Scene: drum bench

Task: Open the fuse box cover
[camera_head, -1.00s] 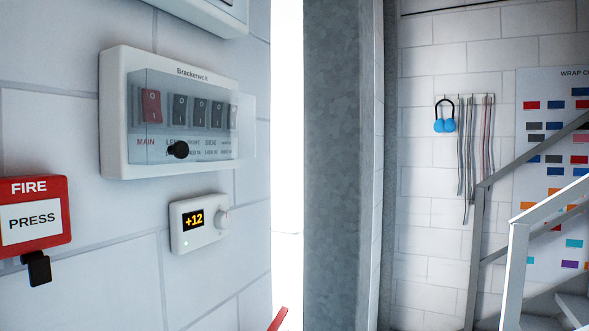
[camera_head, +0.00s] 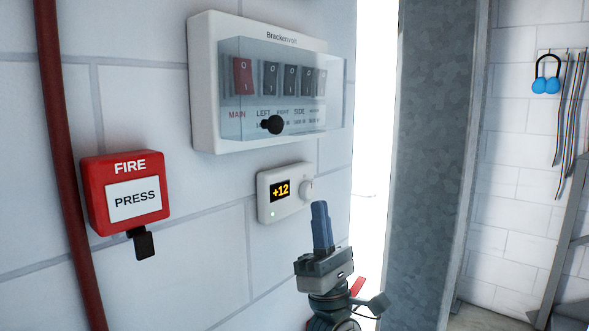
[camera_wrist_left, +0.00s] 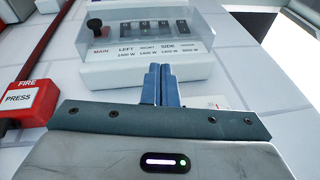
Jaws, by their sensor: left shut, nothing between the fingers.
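The white fuse box (camera_head: 205,85) is mounted on the wall, with a clear cover (camera_head: 335,95) down over its row of switches. A black knob (camera_head: 272,125) sits at the cover's lower part. The left wrist view also shows the clear cover (camera_wrist_left: 195,25) and the knob (camera_wrist_left: 95,25). My left gripper (camera_head: 320,205) is shut and empty, pointing up below the fuse box and apart from it. Its blue fingers are pressed together in the left wrist view (camera_wrist_left: 161,70). My right gripper is not in view.
A red fire press box (camera_head: 125,165) with a black tab hangs left of the fuse box, near a dark red pipe (camera_head: 65,150). A white thermostat (camera_head: 285,208) reading +12 is below the fuse box, close behind my left gripper. A grey column (camera_head: 432,150) stands to the right.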

